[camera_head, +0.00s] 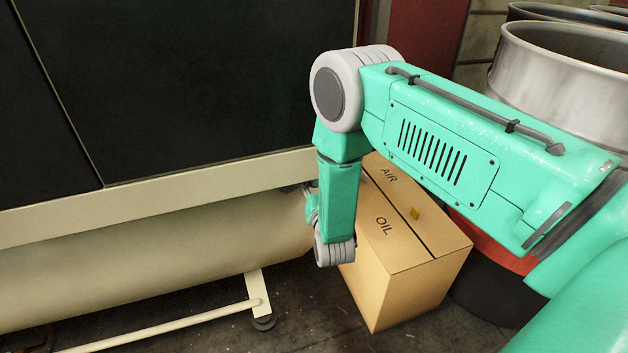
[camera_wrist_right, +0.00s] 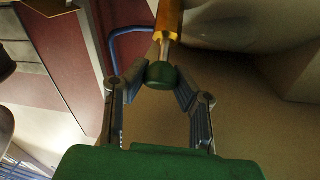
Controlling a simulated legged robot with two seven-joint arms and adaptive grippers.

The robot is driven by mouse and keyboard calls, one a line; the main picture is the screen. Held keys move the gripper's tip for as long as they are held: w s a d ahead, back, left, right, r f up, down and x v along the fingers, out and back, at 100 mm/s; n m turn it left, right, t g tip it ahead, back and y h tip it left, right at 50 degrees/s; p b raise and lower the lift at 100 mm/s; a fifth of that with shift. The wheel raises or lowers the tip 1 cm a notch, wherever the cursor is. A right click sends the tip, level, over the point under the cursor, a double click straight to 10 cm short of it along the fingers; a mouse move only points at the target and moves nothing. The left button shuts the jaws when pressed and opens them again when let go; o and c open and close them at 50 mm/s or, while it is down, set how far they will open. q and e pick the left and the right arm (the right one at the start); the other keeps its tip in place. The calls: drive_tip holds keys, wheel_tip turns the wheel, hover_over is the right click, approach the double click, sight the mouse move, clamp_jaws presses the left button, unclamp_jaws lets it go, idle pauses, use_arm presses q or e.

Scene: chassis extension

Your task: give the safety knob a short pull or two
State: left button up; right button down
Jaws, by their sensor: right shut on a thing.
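The safety knob (camera_wrist_right: 161,75) is a dark green rounded knob on a metal stem that comes out of a brass-coloured fitting (camera_wrist_right: 168,20). It shows at the top middle of the right wrist view. My right gripper (camera_wrist_right: 160,82) has its two grey fingers on either side of the knob and is shut on it. In the head view my green right arm reaches in from the right. My left gripper is in neither view.
A long beige cylinder (camera_head: 130,258) runs below a dark-panelled cabinet (camera_head: 190,80). A cardboard box (camera_head: 405,275) marked AIR and OIL stands on the floor beside my arm. Metal drums (camera_head: 560,75) stand at the upper right. A blue pipe (camera_wrist_right: 118,48) curves close to the right gripper.

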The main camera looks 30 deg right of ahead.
drive_tip(key=shift+s+a+r+p, duration=0.1)
drive_tip(key=shift+s+r+p, duration=0.2)
drive_tip(key=shift+f, duration=0.1)
drive_tip(key=c, duration=1.3)
unclamp_jaws()
drive_tip(key=shift+s, duration=0.15)
drive_tip(key=shift+o, duration=0.2)
drive_tip(key=shift+s+a, duration=0.1)
drive_tip(key=shift+s, duration=0.05)
drive_tip(key=v, duration=1.1)
drive_tip(key=shift+s+a, duration=0.15)
drive_tip(key=shift+s, duration=0.15)
